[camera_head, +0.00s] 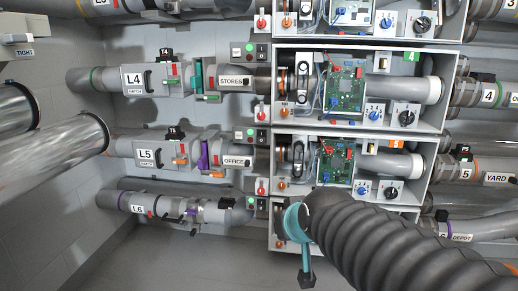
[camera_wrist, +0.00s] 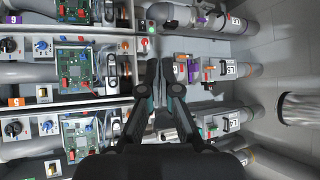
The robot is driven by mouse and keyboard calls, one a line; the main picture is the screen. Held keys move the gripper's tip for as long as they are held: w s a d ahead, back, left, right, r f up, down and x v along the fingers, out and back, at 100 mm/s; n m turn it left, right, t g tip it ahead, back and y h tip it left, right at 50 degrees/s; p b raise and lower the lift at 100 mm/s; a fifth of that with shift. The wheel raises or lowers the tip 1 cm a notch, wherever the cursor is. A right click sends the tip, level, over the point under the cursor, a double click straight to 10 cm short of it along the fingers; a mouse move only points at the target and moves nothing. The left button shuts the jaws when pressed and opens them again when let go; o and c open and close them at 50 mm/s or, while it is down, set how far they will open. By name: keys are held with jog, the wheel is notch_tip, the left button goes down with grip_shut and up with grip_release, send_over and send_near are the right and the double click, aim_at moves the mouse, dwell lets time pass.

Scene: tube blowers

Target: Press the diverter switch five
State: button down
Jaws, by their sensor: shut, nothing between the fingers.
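Row five's white control box (camera_head: 425,172) carries an orange 5 label (camera_head: 397,144) in the head view. It holds a green circuit board (camera_head: 336,166), a blue knob (camera_head: 362,188), a black knob (camera_head: 390,192) and an orange knob (camera_head: 282,184) at its left. I cannot tell which control is the diverter switch. In the wrist view the scene is upside down; the row-five board (camera_wrist: 75,60) is left of my gripper (camera_wrist: 160,68). The gripper is shut and empty, in front of the panels near the boxes' end.
Similar rows lie close by, such as the row-four box (camera_head: 447,100) above. The L5 unit (camera_head: 145,153) and L4 unit (camera_head: 135,79) sit on pipes at left. Bright metal tubes (camera_head: 60,150) stand out at far left. The floor below left (camera_head: 165,260) is clear.

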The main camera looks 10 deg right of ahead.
jog(key=w+a+r+t+h+b, duration=0.2)
jog(key=w+t, duration=0.5)
jog(key=w, duration=1.8)
jog(key=w+f+m+t+h+b, duration=0.3)
jog(key=w+h, duration=0.3)
jog(key=w, duration=0.5)
jog(key=shift+w+f+m+t+b, duration=0.4)
jog(key=shift+m+t, duration=0.2)
jog(key=shift+t, duration=0.2)
jog(key=shift+d+r, duration=0.1)
jog(key=shift+d, duration=0.05)
jog(key=p, duration=0.1)
send_near(261, 138)
notch_tip(261, 138, up, 4)
jog(key=w, duration=0.2)
jog(key=shift+w+d+f, duration=0.25)
jog(key=shift+w+d, duration=0.05)
jog(key=shift+w, duration=0.3)
jog(key=shift+w+d+f, duration=0.3)
jog(key=shift+w, duration=0.35)
jog(key=shift+w+d+f, duration=0.2)
jog(key=shift+w, duration=0.25)
